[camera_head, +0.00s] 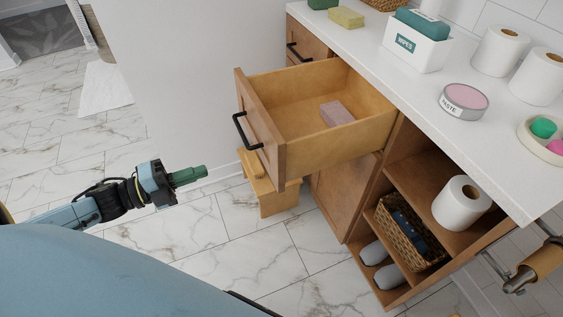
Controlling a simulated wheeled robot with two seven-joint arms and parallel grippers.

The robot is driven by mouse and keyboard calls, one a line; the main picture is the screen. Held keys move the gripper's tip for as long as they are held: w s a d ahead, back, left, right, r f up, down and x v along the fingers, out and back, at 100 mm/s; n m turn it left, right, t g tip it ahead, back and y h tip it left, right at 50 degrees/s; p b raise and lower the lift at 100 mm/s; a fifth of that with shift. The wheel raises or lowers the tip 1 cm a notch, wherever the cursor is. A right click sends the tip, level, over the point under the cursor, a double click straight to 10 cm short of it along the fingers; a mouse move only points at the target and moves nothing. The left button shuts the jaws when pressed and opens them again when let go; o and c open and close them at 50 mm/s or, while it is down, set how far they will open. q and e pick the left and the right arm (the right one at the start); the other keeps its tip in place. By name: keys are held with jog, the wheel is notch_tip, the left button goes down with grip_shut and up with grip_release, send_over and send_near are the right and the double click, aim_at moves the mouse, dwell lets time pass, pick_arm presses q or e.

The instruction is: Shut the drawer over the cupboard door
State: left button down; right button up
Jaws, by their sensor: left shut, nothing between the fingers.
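The wooden drawer (268,130) is pulled far out from the cabinet under the white counter. Its front has a black bar handle (247,131). A small pinkish block (337,113) lies inside it. The cupboard door (345,193) is below the drawer and looks closed; the drawer hides its upper part. My left gripper (203,171) is shut and empty, with green fingers pointing right. It is left of and apart from the drawer front. My right gripper is not in view.
A small wooden stool (275,197) stands on the floor below the drawer front. The counter (400,75) holds a wipes box (416,47), paper rolls and a paste tin (463,101). Open shelves at right hold a paper roll (461,203) and a basket (411,236). Marble floor (165,238) around my left gripper is clear.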

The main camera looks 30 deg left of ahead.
pick_arm(q)
jog(key=b, duration=0.3)
send_near(267, 151)
jog(key=x, duration=0.5)
jog(key=shift+w+d+r, duration=0.1)
jog(key=shift+w+d, duration=0.05)
jog(key=shift+w, duration=0.05)
jog(key=shift+w+d+b, duration=0.3)
jog(key=shift+w+d, duration=0.2)
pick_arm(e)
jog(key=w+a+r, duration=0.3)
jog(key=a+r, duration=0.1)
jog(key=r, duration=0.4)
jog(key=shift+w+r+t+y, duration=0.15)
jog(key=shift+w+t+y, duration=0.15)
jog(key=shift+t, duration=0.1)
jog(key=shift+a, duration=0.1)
pick_arm(q)
jog(key=shift+w, duration=0.1)
